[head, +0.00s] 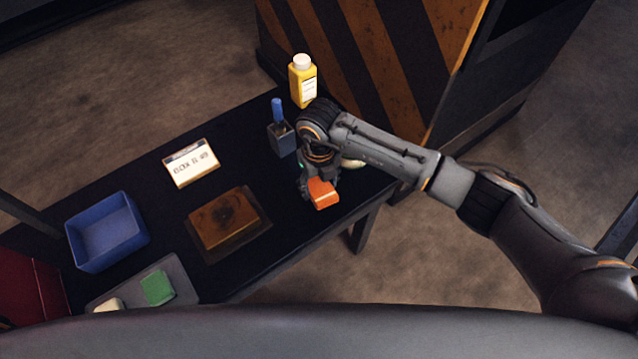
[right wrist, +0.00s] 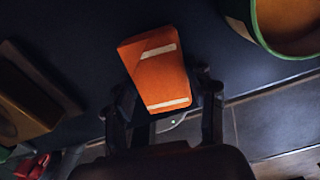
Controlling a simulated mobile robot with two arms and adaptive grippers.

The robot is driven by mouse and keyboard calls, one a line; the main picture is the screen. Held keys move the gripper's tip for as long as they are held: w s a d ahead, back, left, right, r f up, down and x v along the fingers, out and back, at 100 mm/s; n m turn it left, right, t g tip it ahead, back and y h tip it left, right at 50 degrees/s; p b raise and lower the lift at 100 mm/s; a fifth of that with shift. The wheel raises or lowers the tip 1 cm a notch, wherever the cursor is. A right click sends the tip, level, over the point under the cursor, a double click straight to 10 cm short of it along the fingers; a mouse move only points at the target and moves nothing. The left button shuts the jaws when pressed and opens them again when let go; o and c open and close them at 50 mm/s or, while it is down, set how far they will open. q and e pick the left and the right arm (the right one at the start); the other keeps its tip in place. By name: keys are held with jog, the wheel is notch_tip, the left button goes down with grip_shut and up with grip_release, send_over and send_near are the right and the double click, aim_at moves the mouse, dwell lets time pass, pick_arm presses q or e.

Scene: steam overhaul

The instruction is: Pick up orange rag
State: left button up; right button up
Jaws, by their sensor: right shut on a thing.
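The orange rag (head: 324,193) is a folded block shape near the right front edge of the dark table (head: 255,165). My right gripper (head: 316,184) points down and is shut on the rag. In the right wrist view the rag (right wrist: 157,72), with two pale stripes, sits between the two dark fingers (right wrist: 163,105). I cannot tell whether the rag touches the table or hangs just above it. My left gripper is not in view.
Left of the rag lies a brown block (head: 222,222) on a dark tray. Behind stand a blue-handled brush in a holder (head: 284,140), a yellow bottle (head: 302,85) and a white sign (head: 192,165). A blue bin (head: 107,232) and green sponge (head: 157,288) are farther left.

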aim_at(319, 185)
jog(key=shift+r+p, duration=0.45)
jog(key=shift+r, duration=0.25)
notch_tip(319, 185, up, 3)
jog(key=shift+f+p, duration=0.2)
jog(key=shift+p, duration=0.75)
jog(key=s+d+r+p, duration=0.2)
jog(key=s+r+p, duration=0.7)
jog(key=s+p, duration=0.4)
jog(key=shift+s+d, duration=0.15)
jog(key=shift+s, duration=0.25)
